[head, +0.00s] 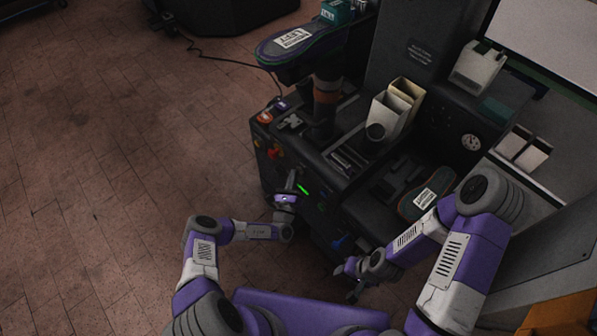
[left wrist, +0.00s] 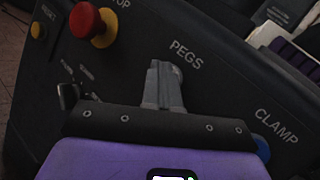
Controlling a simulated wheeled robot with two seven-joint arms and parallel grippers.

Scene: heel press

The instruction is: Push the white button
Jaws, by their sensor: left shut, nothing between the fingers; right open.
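My left gripper (head: 291,177) is shut and empty at the front panel of the dark press machine (head: 330,172). In the left wrist view its fingers (left wrist: 164,70) point at the panel just beside the label "PEGS" (left wrist: 189,56). I see no white button in either view; the panel spot behind the fingers is hidden. Whether the fingertips touch the panel cannot be told. My right gripper (head: 347,280) is open and empty, low in front of the machine.
Open floor is at left.

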